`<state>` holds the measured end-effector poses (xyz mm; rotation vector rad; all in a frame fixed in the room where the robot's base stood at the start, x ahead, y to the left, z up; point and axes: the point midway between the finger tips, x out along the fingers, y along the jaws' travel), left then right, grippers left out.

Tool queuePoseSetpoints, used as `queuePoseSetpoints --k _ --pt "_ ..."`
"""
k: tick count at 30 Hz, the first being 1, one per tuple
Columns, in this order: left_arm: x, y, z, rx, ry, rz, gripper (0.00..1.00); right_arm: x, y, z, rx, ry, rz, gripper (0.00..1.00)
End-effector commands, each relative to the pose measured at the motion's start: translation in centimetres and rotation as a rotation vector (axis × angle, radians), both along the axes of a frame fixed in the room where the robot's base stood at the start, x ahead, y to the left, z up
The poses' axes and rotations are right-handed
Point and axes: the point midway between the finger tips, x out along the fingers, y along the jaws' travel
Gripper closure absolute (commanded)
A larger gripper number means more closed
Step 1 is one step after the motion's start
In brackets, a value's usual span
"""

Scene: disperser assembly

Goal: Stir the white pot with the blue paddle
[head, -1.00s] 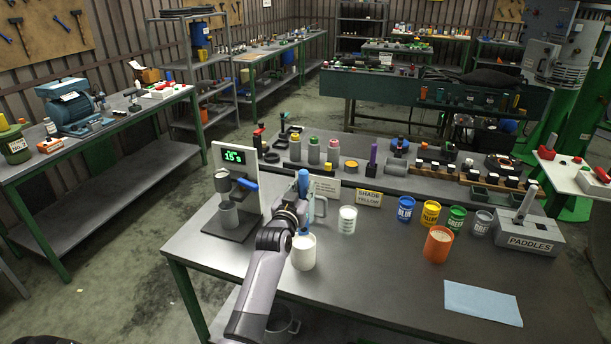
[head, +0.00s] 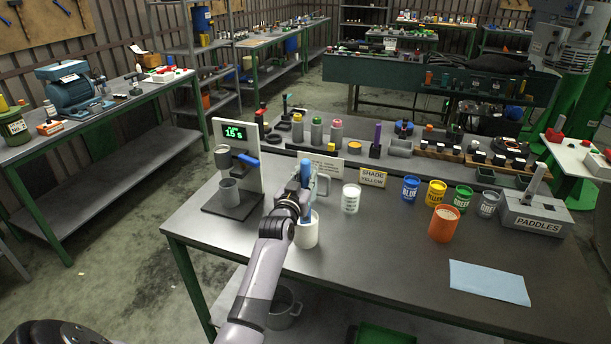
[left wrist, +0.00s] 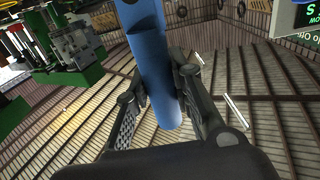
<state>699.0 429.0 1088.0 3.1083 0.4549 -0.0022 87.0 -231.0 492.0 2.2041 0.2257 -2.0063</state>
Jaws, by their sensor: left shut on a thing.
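The white pot (head: 306,234) stands on the near bench, in front of the timer stand. My left gripper (head: 303,196) is just above it, shut on the blue paddle (head: 306,172). The paddle is close to upright, its handle top showing above the gripper. Its lower end appears to be inside the pot's mouth, but the gripper partly hides this. In the left wrist view the blue handle (left wrist: 158,75) runs between the two dark fingers. The pot's contents are hidden. My right gripper is not in view.
The timer stand (head: 240,175) with metal cups is close on the left. A white labelled cup (head: 351,199), an orange pot (head: 444,224), coloured paint cans and the PADDLES box (head: 535,215) stand to the right. A blue cloth (head: 489,283) lies front right. The bench between is clear.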

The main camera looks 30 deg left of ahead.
Motion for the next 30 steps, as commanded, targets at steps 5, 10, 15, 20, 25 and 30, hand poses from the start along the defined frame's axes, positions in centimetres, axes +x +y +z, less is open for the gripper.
queuePoseSetpoints --k 5,10,15,20,25,30 --pt "0.0 0.0 -2.0 0.002 0.0 0.0 1.0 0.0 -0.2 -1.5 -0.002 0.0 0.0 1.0" --pt "0.0 0.0 -3.5 0.002 0.001 0.0 1.0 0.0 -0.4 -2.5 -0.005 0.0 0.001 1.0" --pt "0.0 0.0 -5.1 0.001 0.0 0.0 1.0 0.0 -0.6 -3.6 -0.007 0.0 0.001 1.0" --pt "0.0 0.0 -6.3 0.001 -0.001 0.0 1.0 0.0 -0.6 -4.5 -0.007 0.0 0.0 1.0" --pt "0.0 0.0 -6.9 0.002 0.0 -0.001 1.0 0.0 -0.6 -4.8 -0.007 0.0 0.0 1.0" --pt "0.0 0.0 -7.0 0.001 0.0 -0.001 1.0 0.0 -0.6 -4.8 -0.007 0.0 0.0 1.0"
